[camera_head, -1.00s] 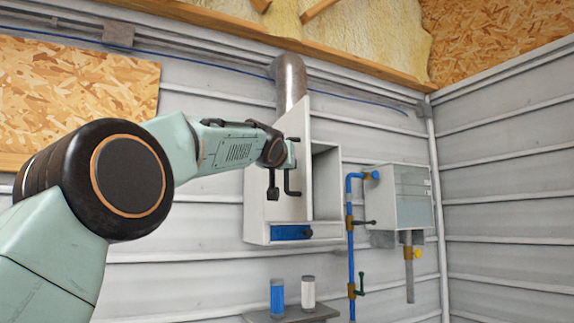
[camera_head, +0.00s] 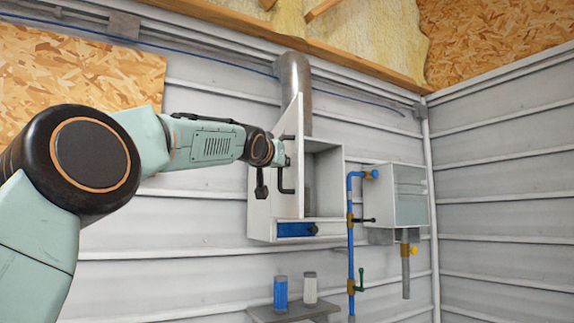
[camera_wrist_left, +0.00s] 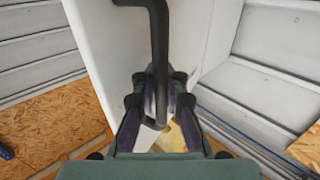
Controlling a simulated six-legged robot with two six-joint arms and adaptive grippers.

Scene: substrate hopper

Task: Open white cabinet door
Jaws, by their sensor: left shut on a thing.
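The white cabinet (camera_head: 325,228) hangs on the wall with its door (camera_head: 296,205) partly swung open, and a strip of its inside shows to the right of the door. The door has a dark bar handle (camera_head: 286,188), which also shows in the left wrist view (camera_wrist_left: 158,35). My left gripper (camera_head: 284,152) is at the handle. In the left wrist view its fingers (camera_wrist_left: 158,88) are closed around the handle bar, with the white door (camera_wrist_left: 192,35) just behind. My right gripper is in neither view.
A blue drawer front (camera_head: 297,230) is under the cabinet opening. A blue pipe with valves (camera_head: 350,240) and a grey-white box (camera_head: 398,195) stand to the right. A blue canister (camera_head: 280,292) and a white canister (camera_head: 310,288) stand on a shelf below.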

